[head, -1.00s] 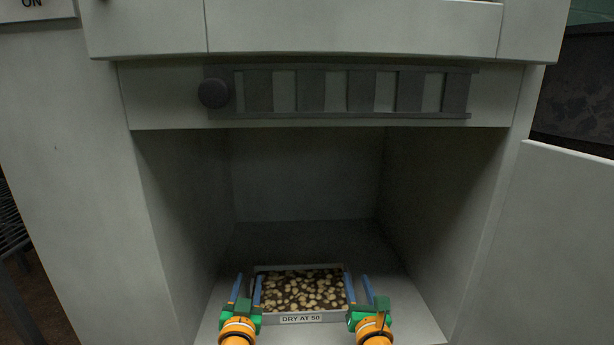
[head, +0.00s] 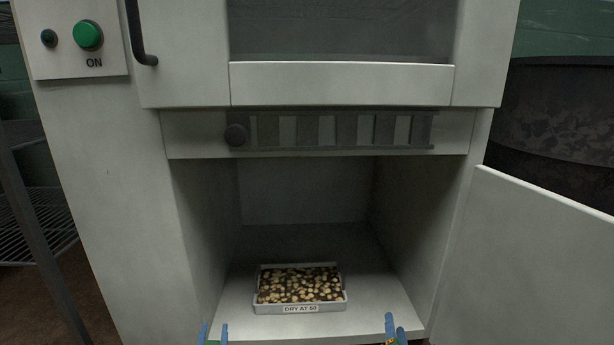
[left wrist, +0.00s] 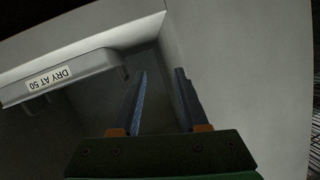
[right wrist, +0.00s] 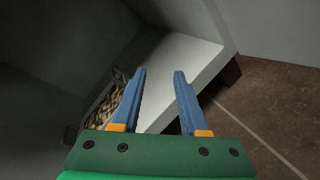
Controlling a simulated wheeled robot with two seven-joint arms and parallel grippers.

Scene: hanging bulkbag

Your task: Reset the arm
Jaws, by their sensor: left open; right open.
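A light grey tray (head: 300,308) labelled "DRY AT 50" holds many small tan and brown pieces. It sits on the floor of the open lower compartment (head: 385,293) of a grey cabinet. My left gripper (head: 213,335) is open and empty at the bottom edge of the head view, in front of the tray and to its left. My right gripper (head: 395,335) is open and empty at the bottom edge, to the right. In the left wrist view the tray (left wrist: 58,78) lies left of the open fingers (left wrist: 160,105). In the right wrist view the tray (right wrist: 104,100) lies just left of the fingers (right wrist: 159,92).
An open door panel (head: 535,260) stands at the right of the compartment. A slotted vent strip with a dark knob (head: 236,135) runs above the opening. A green ON button (head: 88,36) is at upper left. A wire rack (head: 40,220) stands at far left and a dark drum (head: 560,130) at right.

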